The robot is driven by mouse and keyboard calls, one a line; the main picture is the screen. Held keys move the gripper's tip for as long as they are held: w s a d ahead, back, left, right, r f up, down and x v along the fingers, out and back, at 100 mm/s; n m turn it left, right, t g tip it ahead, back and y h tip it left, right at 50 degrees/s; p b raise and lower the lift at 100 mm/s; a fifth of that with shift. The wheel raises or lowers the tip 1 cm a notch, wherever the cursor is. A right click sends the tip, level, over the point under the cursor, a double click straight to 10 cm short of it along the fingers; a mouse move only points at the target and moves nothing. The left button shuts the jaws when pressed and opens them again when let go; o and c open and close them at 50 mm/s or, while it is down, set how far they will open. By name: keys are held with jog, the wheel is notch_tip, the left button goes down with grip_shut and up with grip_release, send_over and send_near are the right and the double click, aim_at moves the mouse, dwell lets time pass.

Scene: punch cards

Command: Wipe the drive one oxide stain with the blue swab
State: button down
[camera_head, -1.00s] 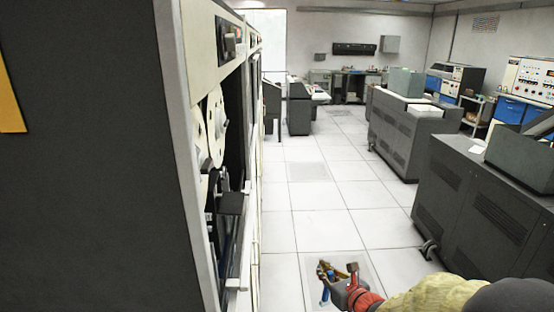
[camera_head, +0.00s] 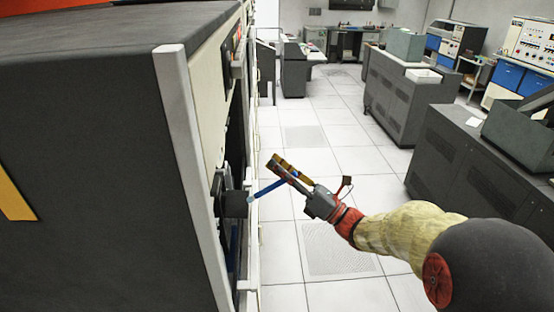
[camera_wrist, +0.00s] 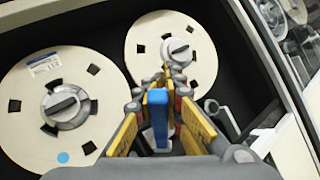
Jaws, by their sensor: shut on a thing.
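My gripper (camera_head: 284,172) is shut on the blue swab (camera_head: 266,190), in front of the tape drive cabinet (camera_head: 197,120). The swab tilts down to the left, and its pale tip is close to a dark block (camera_head: 235,204) on the drive front; I cannot tell whether they touch. In the wrist view the swab (camera_wrist: 157,112) stands between the yellow-padded fingers (camera_wrist: 160,92). Two cream tape reels, left (camera_wrist: 24,98) and right (camera_wrist: 203,62), lie beyond it. I cannot make out the oxide stain in either view.
The large dark cabinet side (camera_head: 90,190) fills the left of the head view. Grey cabinets (camera_head: 470,160) stand at the right. The tiled floor aisle (camera_head: 305,150) between them is clear. A pale frame edge (camera_wrist: 290,140) borders the drive bay at the right of the wrist view.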

jog(key=a, duration=0.6)
jog(key=shift+b, duration=0.4)
jog(key=shift+a+r, duration=0.1)
jog(key=shift+a, duration=0.5)
dwell(0.5)
jog(key=shift+w+d, duration=0.1)
jog(key=shift+w, duration=0.1)
jog(key=shift+w, duration=2.7)
jog(key=shift+s+p, duration=0.45)
jog(key=shift+s, duration=2.4)
jog(key=shift+w, duration=0.1)
